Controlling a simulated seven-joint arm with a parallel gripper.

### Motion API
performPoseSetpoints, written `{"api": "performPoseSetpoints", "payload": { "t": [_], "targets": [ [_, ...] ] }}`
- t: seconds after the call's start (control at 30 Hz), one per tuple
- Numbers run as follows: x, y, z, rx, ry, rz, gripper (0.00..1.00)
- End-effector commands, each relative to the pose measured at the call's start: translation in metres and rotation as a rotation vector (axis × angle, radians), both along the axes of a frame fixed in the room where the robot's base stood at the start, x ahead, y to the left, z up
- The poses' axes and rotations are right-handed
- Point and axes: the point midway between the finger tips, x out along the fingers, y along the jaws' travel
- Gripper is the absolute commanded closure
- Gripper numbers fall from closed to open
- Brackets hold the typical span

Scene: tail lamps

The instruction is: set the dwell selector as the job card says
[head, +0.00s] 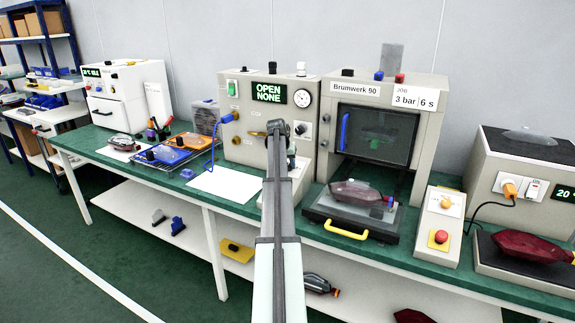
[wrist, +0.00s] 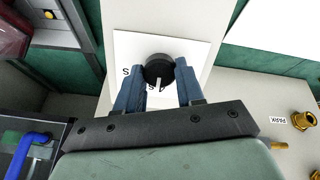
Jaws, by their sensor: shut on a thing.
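The job card (head: 415,99) on the press front in the head view reads 3 bar and 6 s. The dwell selector (wrist: 158,66) is a round black knob on a white plate (wrist: 195,48) in the wrist view. Its white pointer mark points toward the bottom of that picture. My gripper (wrist: 160,62) has its blue fingers on both sides of the knob and is shut on it. Parts of "s" labels show left of and below the knob; their numbers are hidden by the fingers. In the head view my arm covers the knob.
The press (head: 385,125) stands right of my arm, with a tray (head: 352,222) and yellow handle in front. A control box (head: 250,120) with an OPEN NONE display is behind my arm. Brass fittings (wrist: 303,120) stick out near my gripper's right.

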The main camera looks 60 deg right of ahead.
Motion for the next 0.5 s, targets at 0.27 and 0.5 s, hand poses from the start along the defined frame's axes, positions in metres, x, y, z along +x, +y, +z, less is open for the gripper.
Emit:
{"api": "performPoseSetpoints", "payload": {
  "t": [0.27,0.5],
  "targets": [
    [-0.0001,0.0001,0.0001,0.0,-0.013,-0.025,0.93],
    [-0.0005,0.0,0.0001,0.0,-0.069,-0.136,0.93]
  ]
}}
